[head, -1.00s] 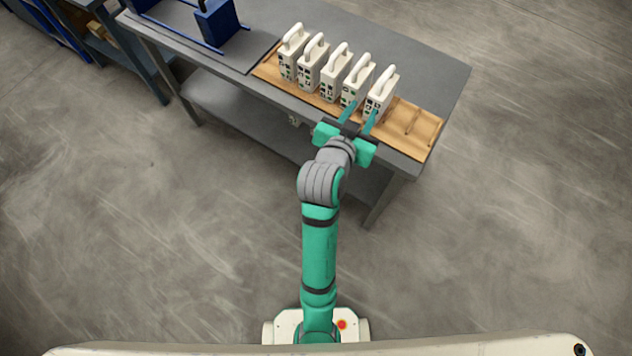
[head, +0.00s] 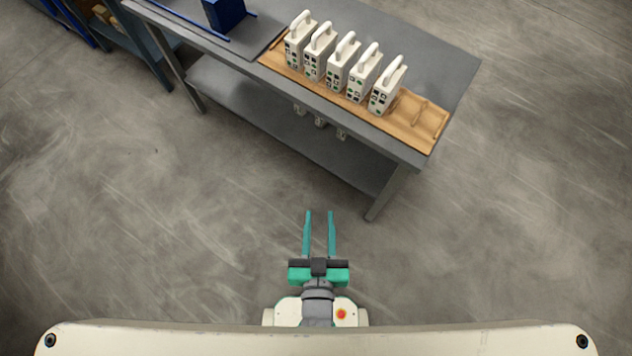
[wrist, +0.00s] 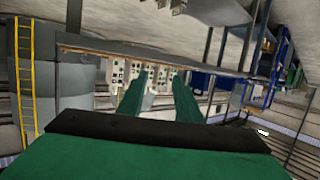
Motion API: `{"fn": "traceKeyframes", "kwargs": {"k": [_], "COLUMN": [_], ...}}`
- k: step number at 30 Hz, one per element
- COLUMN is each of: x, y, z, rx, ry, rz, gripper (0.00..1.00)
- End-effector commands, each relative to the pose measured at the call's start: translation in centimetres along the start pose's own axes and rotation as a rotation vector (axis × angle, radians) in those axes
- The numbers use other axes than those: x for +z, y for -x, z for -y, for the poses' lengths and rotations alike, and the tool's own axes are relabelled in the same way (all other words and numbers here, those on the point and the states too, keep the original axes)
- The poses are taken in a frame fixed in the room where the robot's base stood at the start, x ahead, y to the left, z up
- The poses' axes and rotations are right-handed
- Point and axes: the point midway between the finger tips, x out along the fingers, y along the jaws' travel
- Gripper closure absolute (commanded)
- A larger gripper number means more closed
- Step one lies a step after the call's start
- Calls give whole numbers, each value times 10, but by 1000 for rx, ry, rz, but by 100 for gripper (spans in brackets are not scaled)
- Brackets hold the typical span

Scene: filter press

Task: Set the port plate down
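Several white plates with handles and port holes stand upright in a row in a wooden rack (head: 415,120) on the grey table. The rightmost plate (head: 388,90) stands beside the rack's empty slots at the right end. I cannot tell which of them is the port plate. My gripper (head: 319,213) is drawn back over the floor in front of the table, apart from the plates. Its two green fingers are spread with nothing between them. In the wrist view the gripper (wrist: 160,78) is also empty, with the row of white plates (wrist: 112,75) in the distance behind its fingers.
The grey table (head: 440,60) has a lower shelf (head: 290,125) with some small whitish items near its front edge. A blue block (head: 228,15) stands at the table's left. Open floor lies between me and the table.

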Motion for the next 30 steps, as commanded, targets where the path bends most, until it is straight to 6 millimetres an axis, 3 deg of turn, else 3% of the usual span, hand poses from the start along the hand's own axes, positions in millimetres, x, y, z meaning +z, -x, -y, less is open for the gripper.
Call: {"fn": "traceKeyframes", "kwargs": {"k": [3, 10, 30], "x": [5, 0, -2], "y": [37, 76, 82], "z": [4, 6, 6], "rx": [-14, -20, -20], "ry": [-3, -9, -9], "rz": [-6, -32, -39], "gripper": [68, 68, 68]}}
